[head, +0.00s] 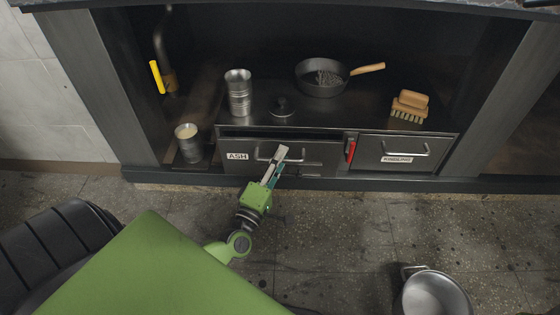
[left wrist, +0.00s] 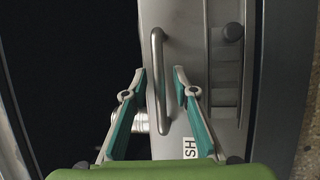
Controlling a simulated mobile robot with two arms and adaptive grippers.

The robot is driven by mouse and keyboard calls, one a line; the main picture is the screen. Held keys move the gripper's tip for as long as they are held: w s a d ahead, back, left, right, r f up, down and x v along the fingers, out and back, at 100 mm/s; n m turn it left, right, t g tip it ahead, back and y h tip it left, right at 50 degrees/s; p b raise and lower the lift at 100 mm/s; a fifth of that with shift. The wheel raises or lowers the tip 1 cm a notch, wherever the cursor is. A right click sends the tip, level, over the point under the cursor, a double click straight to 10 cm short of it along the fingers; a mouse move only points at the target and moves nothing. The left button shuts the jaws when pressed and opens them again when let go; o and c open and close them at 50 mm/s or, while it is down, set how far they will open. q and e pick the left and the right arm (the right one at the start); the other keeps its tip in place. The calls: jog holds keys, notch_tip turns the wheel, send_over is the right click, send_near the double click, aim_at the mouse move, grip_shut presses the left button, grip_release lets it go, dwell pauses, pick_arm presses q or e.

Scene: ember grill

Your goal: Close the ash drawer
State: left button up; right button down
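The ash drawer (head: 325,153), with a white ASH label (head: 237,156) and a bar handle (head: 262,153), is in the left half of the metal unit in the head view. A dark gap runs along its top edge, so its front seems to stand out a little. Whether a finger touches the bar I cannot tell. My right gripper is not in view.
A closed KINDLING drawer (head: 420,147) and a red lever (head: 350,151) are to the right. On top stand a metal canister (head: 239,94), a pan (head: 322,78) and a brush (head: 410,105). A candle cup (head: 188,144) stands left; a pot (head: 435,295) is on the floor.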

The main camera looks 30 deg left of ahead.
pick_arm(q)
grip_shut()
jog(key=w+a, duration=0.2)
jog(key=w, duration=0.1)
jog(key=shift+w+a+r, duration=0.1)
jog(key=shift+w+a, duration=0.05)
jog(key=shift+w, duration=0.1)
grip_release()
jog(key=shift+w, duration=0.1)
jog(key=v, duration=1.2)
